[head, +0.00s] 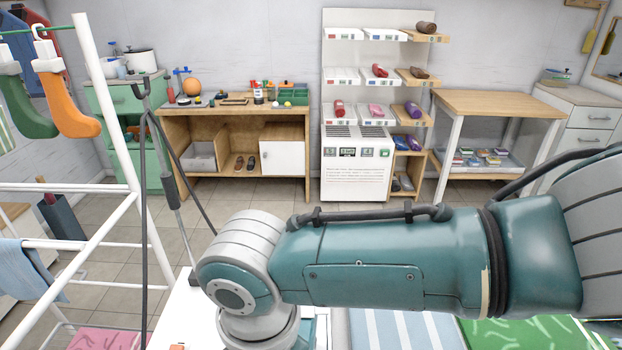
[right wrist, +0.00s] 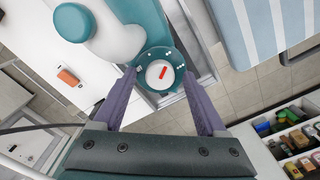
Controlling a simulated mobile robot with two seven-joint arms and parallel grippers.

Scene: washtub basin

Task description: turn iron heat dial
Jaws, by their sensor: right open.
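The dial (right wrist: 160,74) is a round white knob with a red mark, set on a round teal base with small pale dots. It adjoins a white and teal rounded body (right wrist: 120,40), which looks like the iron. My right gripper (right wrist: 158,75) is open, with one purple finger to the left and one to the right of the dial. I cannot tell whether the fingertips touch it or stand above it. In the head view my right arm crosses the front and hides the dial and the gripper. My left gripper is in no view.
A white drying rack (head: 110,115) with hanging socks stands at the left. A striped blue cloth (head: 392,330) lies at the front, and an orange item (right wrist: 68,76) sits on a white surface. A box of colourful items (right wrist: 292,142) is at the lower right.

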